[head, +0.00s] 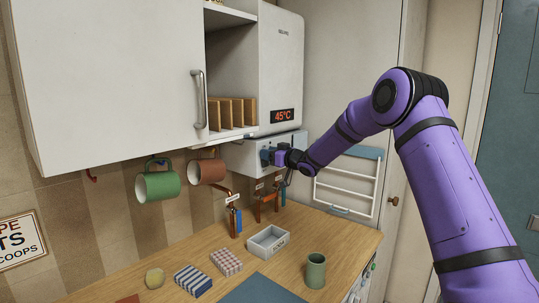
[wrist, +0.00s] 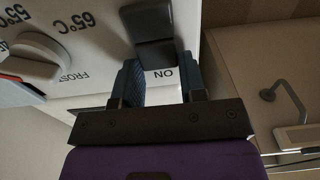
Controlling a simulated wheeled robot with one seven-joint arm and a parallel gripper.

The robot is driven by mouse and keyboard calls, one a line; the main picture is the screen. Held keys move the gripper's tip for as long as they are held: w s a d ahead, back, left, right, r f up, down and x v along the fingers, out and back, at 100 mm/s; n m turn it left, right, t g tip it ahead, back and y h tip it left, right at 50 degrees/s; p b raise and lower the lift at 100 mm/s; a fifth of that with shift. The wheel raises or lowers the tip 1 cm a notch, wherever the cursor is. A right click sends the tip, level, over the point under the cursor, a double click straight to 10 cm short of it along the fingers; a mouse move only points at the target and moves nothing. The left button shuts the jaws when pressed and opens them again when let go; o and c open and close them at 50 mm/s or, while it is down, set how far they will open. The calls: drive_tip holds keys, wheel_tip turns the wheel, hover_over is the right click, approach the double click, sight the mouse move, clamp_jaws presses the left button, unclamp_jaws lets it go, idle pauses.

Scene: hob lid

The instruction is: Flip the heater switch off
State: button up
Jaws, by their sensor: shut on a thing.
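The white heater (head: 281,70) hangs on the wall with a display reading 45°C. Its switch (wrist: 150,30) is a dark block on the white panel, large in the wrist view, with an upside-down "ON" label beside it. My gripper (head: 268,156) is at the panel under the heater and hides the switch in the head view. In the wrist view my gripper (wrist: 160,72) has its blue fingers on either side of the switch's near end, shut on it.
A white temperature knob (wrist: 38,58) sits left of the switch in the wrist view. Green (head: 158,184) and brown (head: 207,171) mugs hang under the cabinet. Pipes with valves (head: 266,200) are below the heater. A towel rack (head: 346,185) is on the right.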

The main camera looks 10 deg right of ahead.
drive_tip(key=shift+s+d+f+t+y, duration=0.1)
drive_tip(key=shift+s+f+t+y, duration=0.05)
drive_tip(key=shift+t+y, duration=0.3)
drive_tip(key=shift+s+d+f+t+y, duration=0.15)
drive_tip(key=shift+t+y, duration=0.2)
drive_tip(key=shift+t, duration=0.2)
drive_tip(key=shift+a, duration=0.1)
drive_tip(key=o, duration=0.9)
drive_tip(key=v, duration=1)
drive_tip(key=shift+s+d+f, duration=0.1)
drive_tip(key=shift+s+d, duration=0.15)
